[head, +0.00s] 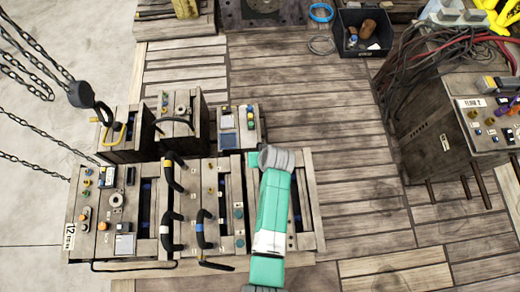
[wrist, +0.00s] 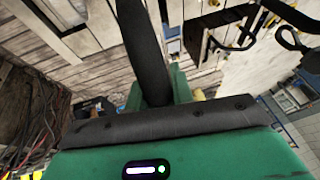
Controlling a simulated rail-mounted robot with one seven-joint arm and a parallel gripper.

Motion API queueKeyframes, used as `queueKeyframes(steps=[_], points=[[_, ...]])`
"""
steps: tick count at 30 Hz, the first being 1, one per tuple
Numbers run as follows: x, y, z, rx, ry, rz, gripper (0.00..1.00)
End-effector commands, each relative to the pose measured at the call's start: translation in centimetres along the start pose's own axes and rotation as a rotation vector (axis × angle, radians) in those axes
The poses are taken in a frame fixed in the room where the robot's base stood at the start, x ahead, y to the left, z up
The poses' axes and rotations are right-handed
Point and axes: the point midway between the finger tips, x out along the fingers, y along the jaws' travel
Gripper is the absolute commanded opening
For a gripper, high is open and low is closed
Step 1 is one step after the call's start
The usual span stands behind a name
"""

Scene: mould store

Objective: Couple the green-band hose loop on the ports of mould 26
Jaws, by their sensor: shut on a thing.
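My gripper (wrist: 165,98) shows in the wrist view as a green body with a dark bar across it. It is shut on a thick black hose (wrist: 145,45), which runs up out of the picture; no coloured band shows on this part. In the head view I cannot make out the gripper; my green arm crosses the right of the mould row. I cannot read a 26 on any mould; one plate (head: 69,236) appears to read 12.
A control cabinet (head: 438,143) with tangled cables stands at the right. A black bin (head: 344,48) with loose parts is at the back. Chains and a hook (head: 81,94) hang at the left. The plank floor (head: 345,145) between moulds and cabinet is clear.

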Motion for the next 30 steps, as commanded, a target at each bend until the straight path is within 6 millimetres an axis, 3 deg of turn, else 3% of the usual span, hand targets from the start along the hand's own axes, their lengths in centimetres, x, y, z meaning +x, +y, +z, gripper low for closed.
queueKeyframes(steps=[2,3,6,15,24,30], points=[[0.0,0.1,0.0,0.0,0.001,0.001,0.0],[0.1,0.1,0.0,0.0,0.001,0.001,0.29],[0.1,0.1,0.1,0.0,0.0,0.001,0.49],[-0.2,0.0,0.1,0.0,-0.001,0.001,0.49],[-5.9,0.0,0.0,0.001,0.001,0.002,0.49],[-7.7,0.0,0.1,0.001,0.0,0.001,0.49]])
